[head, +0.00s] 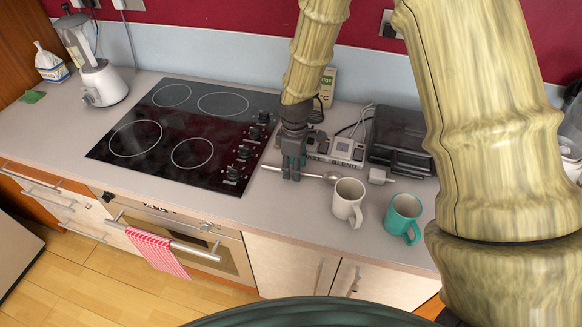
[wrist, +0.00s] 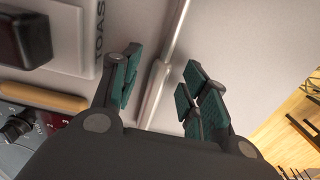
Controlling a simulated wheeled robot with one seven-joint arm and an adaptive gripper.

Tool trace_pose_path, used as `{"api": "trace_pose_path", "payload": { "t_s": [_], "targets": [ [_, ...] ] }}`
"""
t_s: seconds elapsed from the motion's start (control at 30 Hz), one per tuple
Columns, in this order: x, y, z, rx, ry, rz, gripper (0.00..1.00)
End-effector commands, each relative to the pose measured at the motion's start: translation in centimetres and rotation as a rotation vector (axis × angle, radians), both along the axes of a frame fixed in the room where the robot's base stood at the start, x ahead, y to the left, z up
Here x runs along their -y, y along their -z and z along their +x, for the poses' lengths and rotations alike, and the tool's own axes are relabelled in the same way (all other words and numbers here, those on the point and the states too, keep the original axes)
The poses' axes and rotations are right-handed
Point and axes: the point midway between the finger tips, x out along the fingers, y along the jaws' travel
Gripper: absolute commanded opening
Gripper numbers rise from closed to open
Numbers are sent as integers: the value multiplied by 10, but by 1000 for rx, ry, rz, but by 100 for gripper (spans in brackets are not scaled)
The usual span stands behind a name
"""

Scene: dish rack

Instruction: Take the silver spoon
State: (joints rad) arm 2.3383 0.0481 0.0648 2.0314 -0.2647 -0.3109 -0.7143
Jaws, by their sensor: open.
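The silver spoon (head: 330,178) lies on the grey worktop to the right of the hob, its bowl pointing right towards the white mug. Its handle passes behind and beside my gripper (head: 291,176), which points down at the worktop. In the wrist view the spoon handle (wrist: 166,62) runs lengthwise between the two fingers of my gripper (wrist: 158,88). The fingers are open, with a gap on both sides of the handle. The bowl of the spoon is out of the wrist view.
A white mug (head: 348,201) and a teal mug (head: 403,217) stand to the right, near the front edge. The black hob (head: 190,130) is to the left.

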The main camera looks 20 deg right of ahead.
Motion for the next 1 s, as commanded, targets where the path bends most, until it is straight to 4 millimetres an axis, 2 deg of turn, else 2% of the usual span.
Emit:
{"api": "trace_pose_path", "payload": {
  "t_s": [0.2, 0.4, 0.63, 1.0],
  "targets": [
    [0, 11, 7, -6, 0, -1, 45],
    [0, 13, 10, -9, 0, 0, 43],
    [0, 13, 10, -9, 0, 0, 2],
    [0, 12, 9, -8, 0, 1, 0]
  ]
}}
